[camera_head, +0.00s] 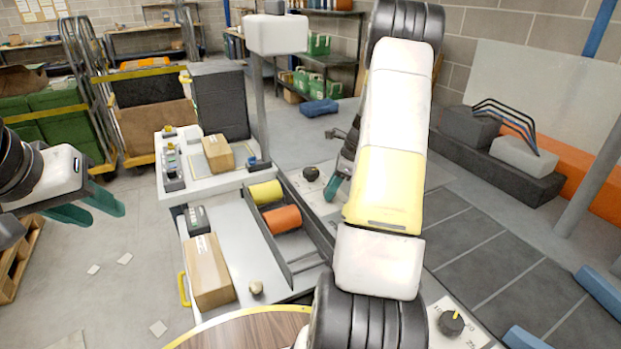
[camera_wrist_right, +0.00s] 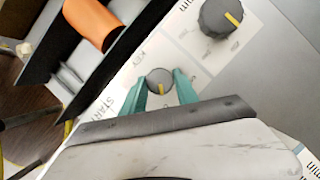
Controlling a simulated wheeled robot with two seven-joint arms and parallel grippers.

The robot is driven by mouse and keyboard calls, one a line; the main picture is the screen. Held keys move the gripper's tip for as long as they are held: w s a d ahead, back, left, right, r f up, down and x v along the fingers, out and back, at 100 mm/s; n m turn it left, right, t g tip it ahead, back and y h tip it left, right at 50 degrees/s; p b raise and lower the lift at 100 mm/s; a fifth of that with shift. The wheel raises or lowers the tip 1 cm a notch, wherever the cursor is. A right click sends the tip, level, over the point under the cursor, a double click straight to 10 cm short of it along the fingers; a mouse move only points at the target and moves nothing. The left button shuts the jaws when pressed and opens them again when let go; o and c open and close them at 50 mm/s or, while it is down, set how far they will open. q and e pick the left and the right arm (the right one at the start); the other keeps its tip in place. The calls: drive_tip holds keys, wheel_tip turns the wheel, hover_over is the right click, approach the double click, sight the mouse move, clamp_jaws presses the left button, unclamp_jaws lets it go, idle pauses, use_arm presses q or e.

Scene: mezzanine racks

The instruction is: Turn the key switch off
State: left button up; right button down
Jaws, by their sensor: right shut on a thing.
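The key switch (camera_wrist_right: 159,82) is a small round grey knob with a yellow mark, beside a KEY label on a white panel in the right wrist view. The yellow mark points toward the bottom of that view. My right gripper (camera_wrist_right: 160,88) is shut on the knob, with a teal finger on each side. In the head view the right gripper (camera_head: 335,187) is partly hidden by my arm, and the key switch cannot be made out. My left gripper (camera_head: 92,207) hangs at the left, away from the panel, with its teal fingers apart and empty.
A larger dark knob (camera_wrist_right: 221,17) with a yellow mark sits near the key switch. The orange roller (camera_head: 282,219) and yellow roller (camera_head: 265,192) lie beside the panel. Cardboard boxes (camera_head: 208,270) stand on the machine. Another knob (camera_head: 451,323) is at the lower right.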

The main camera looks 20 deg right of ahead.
drive_tip(key=n, duration=0.2)
drive_tip(key=n+g, duration=0.1)
drive_tip(key=n, duration=0.1)
drive_tip(key=shift+w+d+g+y, duration=0.1)
drive_tip(key=shift+w+g+y, duration=0.05)
drive_tip(key=shift+g+y, duration=0.15)
drive_tip(key=n+g, duration=0.1)
drive_tip(key=n, duration=0.3)
drive_tip(key=shift+w, duration=0.1)
drive_tip(key=n+g, duration=0.2)
drive_tip(key=n, duration=0.2)
drive_tip(key=shift+w+n, duration=0.1)
drive_tip(key=shift+n, duration=0.2)
drive_tip(key=shift+n+g+h, duration=0.4)
drive_tip(key=shift+n+h, duration=0.3)
drive_tip(key=shift+n, duration=0.9)
drive_tip(key=c, duration=0.9)
unclamp_jaws()
drive_tip(key=shift+c, duration=0.2)
